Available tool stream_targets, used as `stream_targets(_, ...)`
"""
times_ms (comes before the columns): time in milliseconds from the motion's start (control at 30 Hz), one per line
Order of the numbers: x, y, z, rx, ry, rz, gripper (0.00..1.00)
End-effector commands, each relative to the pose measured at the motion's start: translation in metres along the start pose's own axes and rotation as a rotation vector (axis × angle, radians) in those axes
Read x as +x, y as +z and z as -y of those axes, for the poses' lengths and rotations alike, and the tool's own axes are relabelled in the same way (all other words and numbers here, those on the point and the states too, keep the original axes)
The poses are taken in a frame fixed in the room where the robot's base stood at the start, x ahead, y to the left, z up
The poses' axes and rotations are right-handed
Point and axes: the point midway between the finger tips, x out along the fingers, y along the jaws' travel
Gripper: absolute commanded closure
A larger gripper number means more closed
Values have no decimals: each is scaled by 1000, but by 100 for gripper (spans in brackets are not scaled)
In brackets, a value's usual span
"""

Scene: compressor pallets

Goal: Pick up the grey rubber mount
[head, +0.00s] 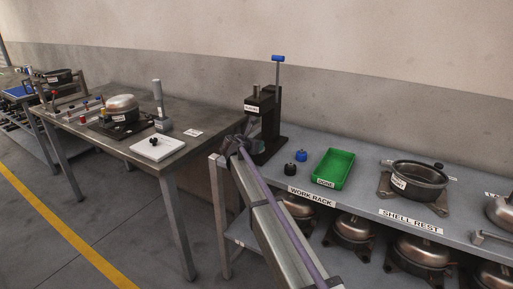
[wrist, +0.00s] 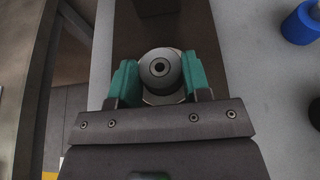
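The grey rubber mount (wrist: 160,68) is a round grey piece with a dark hole in its middle, seen from above in the wrist view. My gripper (wrist: 160,75) has green fingers on its left and right sides, with no clear gap between them and the mount; it looks shut on it. A pale rim shows under the mount, and I cannot tell whether the two touch. In the head view my gripper (head: 240,140) is beside the black press at the left end of the rack, and the mount cannot be made out there.
The black press (head: 268,125) with a blue-topped handle stands close to my gripper. A green tray (head: 333,168), a blue knob (head: 301,156) and a black knob (head: 290,170) sit to its right on the work rack (head: 365,195). A dark table (head: 205,135) stands to the left.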

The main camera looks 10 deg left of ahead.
Motion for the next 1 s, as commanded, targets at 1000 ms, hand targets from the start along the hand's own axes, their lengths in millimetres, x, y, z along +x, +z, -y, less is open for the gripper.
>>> stream_targets(1000, -93, -1, 2, -1, 3, 0, 80)
